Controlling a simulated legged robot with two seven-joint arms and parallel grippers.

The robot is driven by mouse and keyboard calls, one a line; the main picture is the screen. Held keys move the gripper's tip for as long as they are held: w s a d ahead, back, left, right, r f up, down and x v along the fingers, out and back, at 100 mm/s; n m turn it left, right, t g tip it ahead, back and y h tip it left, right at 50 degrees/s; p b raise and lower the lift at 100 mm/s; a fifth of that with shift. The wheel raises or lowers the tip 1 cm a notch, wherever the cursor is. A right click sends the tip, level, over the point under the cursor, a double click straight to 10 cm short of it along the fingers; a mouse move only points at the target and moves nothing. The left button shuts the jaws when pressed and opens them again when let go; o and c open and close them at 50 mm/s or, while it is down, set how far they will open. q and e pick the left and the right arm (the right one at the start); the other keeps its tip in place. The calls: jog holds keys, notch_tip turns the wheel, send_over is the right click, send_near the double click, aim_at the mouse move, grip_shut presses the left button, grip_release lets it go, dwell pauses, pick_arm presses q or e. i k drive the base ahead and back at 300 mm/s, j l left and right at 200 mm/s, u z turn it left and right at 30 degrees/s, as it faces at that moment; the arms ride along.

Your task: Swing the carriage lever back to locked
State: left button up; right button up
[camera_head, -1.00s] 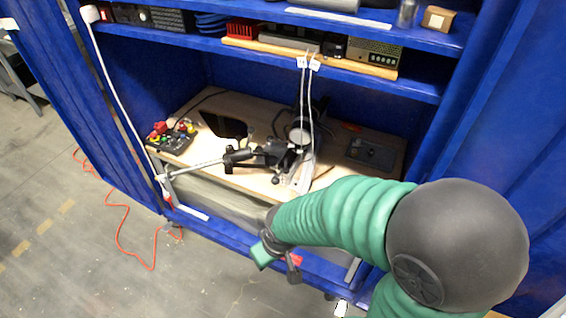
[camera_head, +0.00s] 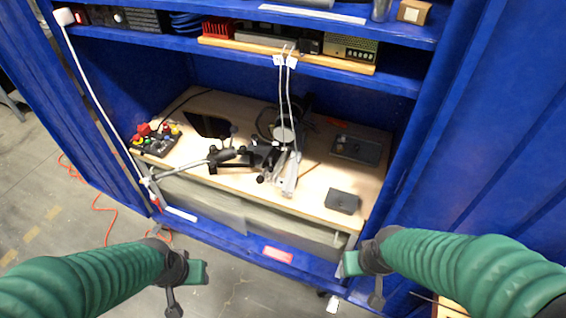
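A black carriage assembly (camera_head: 262,157) sits on the wooden worktop inside the blue cabinet, near the middle of the view. A grey lever-like rod (camera_head: 190,166) with a dark grip runs from it down to the left, toward the worktop's front edge. I cannot tell for sure that this rod is the carriage lever. My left gripper (camera_head: 190,285) is low at the left, in front of the cabinet and apart from the rod. My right gripper (camera_head: 362,277) is low at the right, in front of the worktop. Neither touches anything. Their finger openings are unclear.
A control box (camera_head: 156,140) with coloured buttons stands at the worktop's left. A dark flat panel (camera_head: 357,149) and a small dark box (camera_head: 342,201) lie at the right. White cables (camera_head: 286,100) hang from the shelf (camera_head: 330,70) above. The floor in front is open.

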aim_at(271, 169)
jog(key=i+j, duration=0.1)
jog(key=j, duration=0.25)
jog(key=i+j+u, duration=0.1)
jog(key=j, duration=0.3)
jog(key=i+j, duration=0.15)
jog(key=j, duration=0.2)
jog(key=i+j+u, duration=0.1)
jog(key=j, duration=0.3)
